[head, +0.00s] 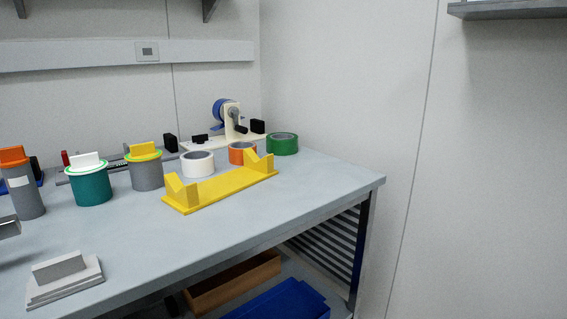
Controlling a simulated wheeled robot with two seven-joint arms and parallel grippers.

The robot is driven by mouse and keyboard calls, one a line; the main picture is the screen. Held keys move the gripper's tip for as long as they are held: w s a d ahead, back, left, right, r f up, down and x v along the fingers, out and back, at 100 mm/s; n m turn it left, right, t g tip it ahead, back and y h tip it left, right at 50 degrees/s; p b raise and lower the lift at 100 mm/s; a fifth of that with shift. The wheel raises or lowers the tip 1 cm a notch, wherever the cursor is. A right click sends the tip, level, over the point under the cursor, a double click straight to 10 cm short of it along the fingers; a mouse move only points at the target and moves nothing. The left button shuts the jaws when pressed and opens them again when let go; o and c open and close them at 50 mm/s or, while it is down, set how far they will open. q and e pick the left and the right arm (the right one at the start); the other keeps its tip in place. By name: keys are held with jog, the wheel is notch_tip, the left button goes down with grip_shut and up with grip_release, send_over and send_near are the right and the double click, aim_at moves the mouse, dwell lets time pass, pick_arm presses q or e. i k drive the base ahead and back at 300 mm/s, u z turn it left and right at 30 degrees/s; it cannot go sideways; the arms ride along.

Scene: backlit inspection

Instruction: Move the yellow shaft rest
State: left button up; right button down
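The yellow shaft rest (222,189) stands on the grey workbench (240,223), right of the middle of its top. It is a long flat base with a V-notched block upright at each end. It lies at a slant, its right end farther back. Nothing lies in its notches, and no gripper touches it.
Behind the rest stand white (197,164), orange (241,153) and green (283,144) tape rolls and a dispenser (232,123). Lidded grey (146,175) and teal (91,188) cylinders stand left. A grey handled block (64,279) lies in front. The bench's right end is clear.

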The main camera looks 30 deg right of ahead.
aim_at(187, 200)
jog(key=z, duration=2.1)
jog(key=i, duration=1.65)
jog(key=u, duration=1.65)
